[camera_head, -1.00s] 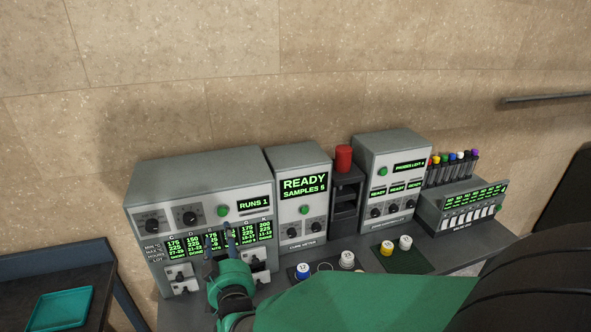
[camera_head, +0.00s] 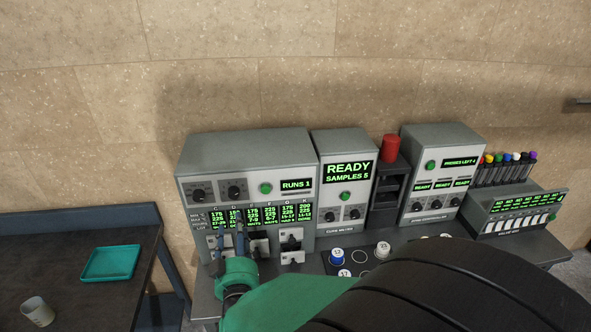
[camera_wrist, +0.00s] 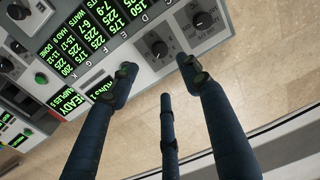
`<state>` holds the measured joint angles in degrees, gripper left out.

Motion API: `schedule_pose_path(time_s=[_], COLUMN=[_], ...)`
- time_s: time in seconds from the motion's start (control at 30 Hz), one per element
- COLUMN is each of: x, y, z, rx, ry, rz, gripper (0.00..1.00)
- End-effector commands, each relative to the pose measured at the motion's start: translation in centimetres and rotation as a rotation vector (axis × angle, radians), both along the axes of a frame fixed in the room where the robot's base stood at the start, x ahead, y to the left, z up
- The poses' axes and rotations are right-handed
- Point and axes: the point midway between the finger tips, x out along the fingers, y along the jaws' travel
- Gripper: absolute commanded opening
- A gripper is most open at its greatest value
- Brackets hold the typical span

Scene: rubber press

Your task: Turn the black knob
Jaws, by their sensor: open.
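The grey press unit (camera_head: 245,150) at the left of the bench carries two black dial knobs, a left knob (camera_head: 198,195) and a right knob (camera_head: 235,192). The wrist view, turned around, shows the right knob (camera_wrist: 160,50) between two of my fingertips and the left knob (camera_wrist: 203,20) beyond. Which one the task means, I cannot tell. My gripper (camera_head: 229,240), with blue fingers, is in front of the unit's lower face, below the knobs in the head view. In the wrist view my gripper (camera_wrist: 158,72) is open and empty. Contact with either knob does not show.
A green button (camera_head: 265,188) sits right of the knobs. A cure meter (camera_head: 343,170), red cylinder (camera_head: 390,148) and further units stand to the right. Capped jars (camera_head: 337,256) stand on the bench. A side table with a teal tray (camera_head: 110,263) and cup (camera_head: 38,312) is left.

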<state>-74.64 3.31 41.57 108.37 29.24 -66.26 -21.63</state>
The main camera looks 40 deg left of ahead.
Motion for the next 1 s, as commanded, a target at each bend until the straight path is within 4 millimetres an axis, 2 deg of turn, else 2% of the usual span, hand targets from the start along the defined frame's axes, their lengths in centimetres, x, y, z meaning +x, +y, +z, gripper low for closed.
schedule_pose_path(time_s=[0.27,1.0], x=[1.8,8.2], y=[1.8,9.0], z=[0.0,0.0], rx=[0.000,0.000], ry=[0.000,0.000], rz=[-0.002,-0.001], gripper=[0.47,0.47])
